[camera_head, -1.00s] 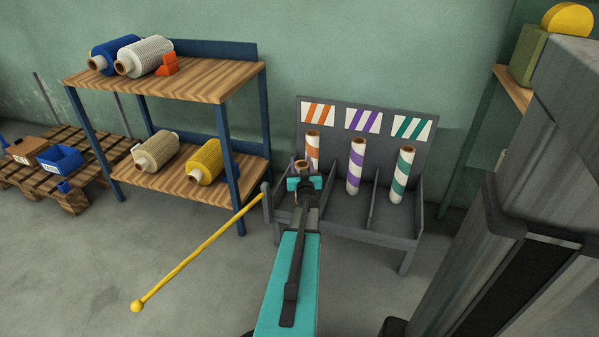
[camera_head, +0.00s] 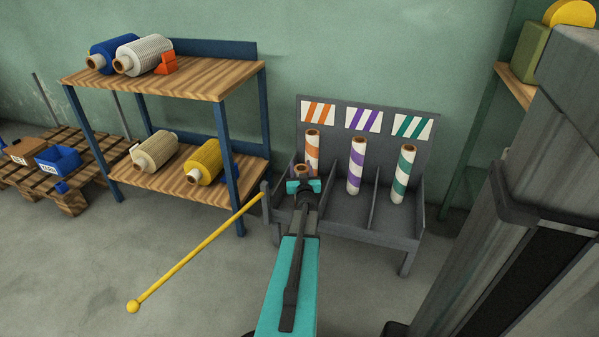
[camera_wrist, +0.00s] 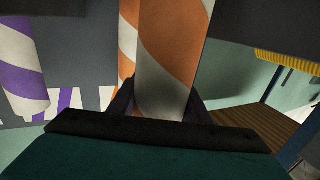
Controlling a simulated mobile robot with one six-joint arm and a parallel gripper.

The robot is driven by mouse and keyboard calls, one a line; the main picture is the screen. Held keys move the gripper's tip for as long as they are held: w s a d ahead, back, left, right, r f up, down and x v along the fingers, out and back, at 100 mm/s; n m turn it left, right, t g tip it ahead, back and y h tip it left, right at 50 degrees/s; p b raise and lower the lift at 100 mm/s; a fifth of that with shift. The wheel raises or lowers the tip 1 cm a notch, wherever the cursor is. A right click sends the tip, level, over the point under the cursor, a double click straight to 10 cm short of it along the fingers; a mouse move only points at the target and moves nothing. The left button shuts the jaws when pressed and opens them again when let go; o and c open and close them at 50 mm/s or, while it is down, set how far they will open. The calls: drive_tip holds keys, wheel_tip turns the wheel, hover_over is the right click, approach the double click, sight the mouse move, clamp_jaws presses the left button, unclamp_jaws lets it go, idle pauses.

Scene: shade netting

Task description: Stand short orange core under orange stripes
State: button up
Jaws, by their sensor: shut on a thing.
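My gripper (camera_head: 304,187) is shut on the short orange-and-white striped core (camera_head: 302,170), which it holds roughly upright in the left bay of the grey rack (camera_head: 400,238). The orange stripes label (camera_head: 318,112) is on the back panel above that bay. A taller orange striped core (camera_head: 312,145) stands behind the held one. In the wrist view, the held core (camera_wrist: 168,60) is between the fingers, with the other orange core (camera_wrist: 128,40) close beside it. The held core's lower end is hidden, so I cannot tell whether it touches the rack floor.
A purple striped core (camera_head: 356,165) and a green striped core (camera_head: 403,175) stand in the other bays, under matching labels. Dividers separate the bays. A yellow rod (camera_head: 195,255) sticks out left of the rack. A shelf (camera_head: 165,78) with several spools stands further left.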

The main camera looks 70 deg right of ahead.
drive_tip(key=shift+f, duration=0.15)
drive_tip(key=o, duration=1.6)
drive_tip(key=shift+c, duration=0.2)
drive_tip(key=shift+a, duration=0.1)
drive_tip(key=shift+p+v, duration=0.35)
drive_tip(key=shift+v, duration=0.65)
drive_tip(key=p+v, duration=0.2)
drive_tip(key=v, duration=0.8)
drive_tip(key=shift+s, duration=0.1)
